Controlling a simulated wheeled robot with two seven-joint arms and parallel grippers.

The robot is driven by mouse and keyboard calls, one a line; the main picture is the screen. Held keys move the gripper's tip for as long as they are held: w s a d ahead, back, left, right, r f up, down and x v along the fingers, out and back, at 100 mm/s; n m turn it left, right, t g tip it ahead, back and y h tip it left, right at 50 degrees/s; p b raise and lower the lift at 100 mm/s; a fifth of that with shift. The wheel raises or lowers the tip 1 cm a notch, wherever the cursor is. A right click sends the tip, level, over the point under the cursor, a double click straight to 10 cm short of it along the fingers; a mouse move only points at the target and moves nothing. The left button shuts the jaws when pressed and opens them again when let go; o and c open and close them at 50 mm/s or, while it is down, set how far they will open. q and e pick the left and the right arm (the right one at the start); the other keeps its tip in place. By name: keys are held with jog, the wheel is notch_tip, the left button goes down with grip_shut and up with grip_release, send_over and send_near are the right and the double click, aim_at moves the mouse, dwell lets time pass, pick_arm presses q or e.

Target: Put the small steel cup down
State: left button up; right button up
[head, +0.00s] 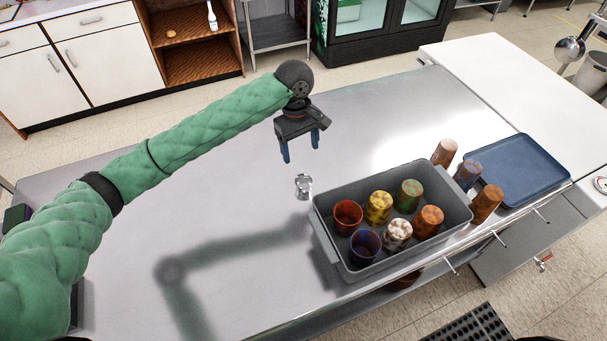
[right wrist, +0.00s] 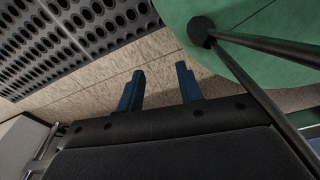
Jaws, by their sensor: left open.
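The small steel cup (head: 304,185) stands on the steel counter (head: 240,205), just left of the grey bin. My left gripper (head: 301,152) is above and behind the cup in the head view, with its blue fingers apart and nothing between them. A gap shows between the fingertips and the cup. My right gripper (right wrist: 160,70) shows only in the right wrist view. Its blue fingers are apart and empty, over the floor and away from the counter top.
A grey bin (head: 328,237) holds several coloured cups. Three more cups, one of them brown (head: 487,204), stand between the bin and a blue tray (head: 522,168). The counter left of the steel cup is clear. A black perforated mat (right wrist: 85,35) lies on the floor.

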pick_arm(q)
notch_tip(320, 180, down, 4)
jog(key=b, duration=0.4)
pick_arm(e)
jog(key=w+a+r+b, duration=0.35)
jog(key=w+r, duration=0.55)
jog(key=w, duration=0.4)
pick_arm(q)
jog(key=p, duration=0.1)
send_over(304, 181)
jog(key=s, duration=0.2)
jog(key=f, duration=0.4)
jog(key=shift+w+a+f, duration=0.15)
jog(key=shift+w+a, duration=0.1)
jog(key=shift+a, duration=0.1)
jog(key=shift+f, duration=0.65)
jog(key=f+p, duration=0.1)
jog(key=f, duration=0.1)
jog(key=f+p, duration=0.1)
jog(key=shift+s+d+f+p, duration=0.15)
jog(key=shift+d+f+p, duration=0.1)
jog(key=shift+f+p, duration=0.1)
jog(key=shift+f, duration=0.7)
pick_arm(e)
jog(key=s+d+f, duration=0.2)
jog(key=s+f, duration=0.1)
jog(key=f, duration=0.3)
jog(key=shift+s+f+t, duration=0.15)
jog(key=shift+f+t, duration=0.05)
jog(key=shift+t, duration=0.2)
